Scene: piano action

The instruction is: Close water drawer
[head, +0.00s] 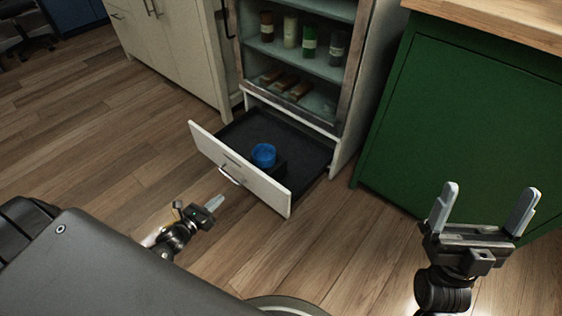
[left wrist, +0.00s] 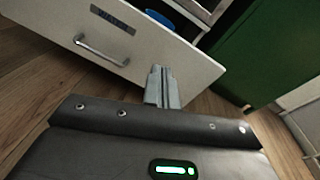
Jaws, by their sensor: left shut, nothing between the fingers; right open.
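The drawer (head: 240,167) is pulled out at the bottom of a white cabinet, with a white front, a metal handle (head: 230,175) and a dark inside. A blue round container (head: 264,155) stands in it. In the left wrist view the drawer front (left wrist: 150,50) shows a dark label (left wrist: 113,20) above the handle (left wrist: 101,50). My left gripper (head: 215,202) is shut and empty, in front of the drawer front and below the handle in the head view. Its closed fingers (left wrist: 160,88) point toward the drawer front; contact cannot be told. My right gripper (head: 487,207) is open and empty, far right of the drawer.
Above the drawer, shelves (head: 300,58) hold several bottles and small items. A green cabinet (head: 470,125) with a wooden top stands at right, and a cream cabinet (head: 180,50) at left. The wooden floor (head: 100,140) left of the drawer is clear.

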